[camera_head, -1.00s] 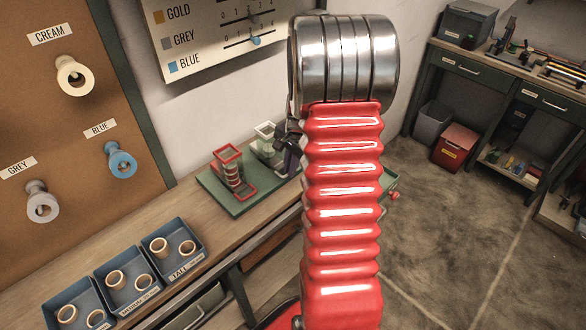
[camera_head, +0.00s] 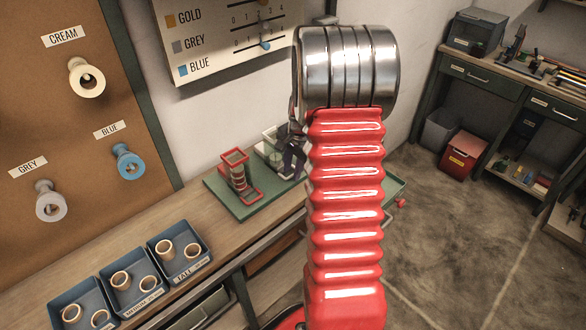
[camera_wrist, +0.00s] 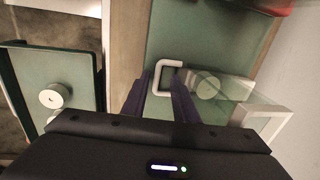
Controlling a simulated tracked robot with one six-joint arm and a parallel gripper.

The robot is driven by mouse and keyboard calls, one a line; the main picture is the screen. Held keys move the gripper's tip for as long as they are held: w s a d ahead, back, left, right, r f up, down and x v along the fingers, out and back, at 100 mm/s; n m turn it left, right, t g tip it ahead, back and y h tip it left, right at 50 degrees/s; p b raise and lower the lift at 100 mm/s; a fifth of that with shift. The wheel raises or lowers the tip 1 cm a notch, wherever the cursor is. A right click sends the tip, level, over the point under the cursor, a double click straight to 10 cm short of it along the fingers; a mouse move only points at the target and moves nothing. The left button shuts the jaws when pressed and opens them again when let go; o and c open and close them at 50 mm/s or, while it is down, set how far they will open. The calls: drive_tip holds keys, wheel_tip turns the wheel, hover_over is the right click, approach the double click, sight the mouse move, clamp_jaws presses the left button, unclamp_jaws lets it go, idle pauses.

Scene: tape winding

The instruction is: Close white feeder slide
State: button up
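The white feeder (camera_head: 268,148) stands on the green board, close to my arm, which partly hides that area. In the wrist view, its white frame (camera_wrist: 268,112) with clear walls is at the right, and a pale round piece (camera_wrist: 207,87) shows inside. A white U-shaped slide handle (camera_wrist: 160,78) sticks out toward the left. My gripper (camera_wrist: 160,88) has its two dark fingers apart, one on each side of the handle's near bar. I cannot tell whether they touch it. In the head view my gripper (camera_head: 292,150) is beside the white feeder, partly hidden by my red arm.
A red feeder (camera_head: 236,175) stands left of the white one on the green board (camera_head: 222,200). Blue trays (camera_head: 205,262) with rings lie along the bench at the left. A green drawer-like tray with a white knob (camera_wrist: 52,98) is at the wrist view's left.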

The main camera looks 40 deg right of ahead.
wheel_tip(320, 180, up, 14)
drive_tip(key=s, duration=0.2)
drive_tip(key=shift+s+f, duration=0.2)
drive_tip(key=shift+f, duration=0.05)
idle(0.8)
drive_tip(key=s+a+r+n+t, duration=0.1)
drive_tip(key=s+a+r+n, duration=0.2)
drive_tip(key=a, duration=0.7)
drive_tip(key=s+a+r+n+t, duration=0.1)
drive_tip(key=s+a+r+n, duration=0.1)
drive_tip(key=s+a+n, duration=0.6)
drive_tip(key=s+a+r+n+t, duration=0.1)
drive_tip(key=s+a+r+n, duration=0.2)
drive_tip(key=a, duration=1)
drive_tip(key=s+n, duration=0.2)
drive_tip(key=n, duration=0.1)
drive_tip(key=shift+s+a+r+t, duration=0.2)
drive_tip(key=shift+s+r+t, duration=0.1)
drive_tip(key=shift+s+r, duration=0.1)
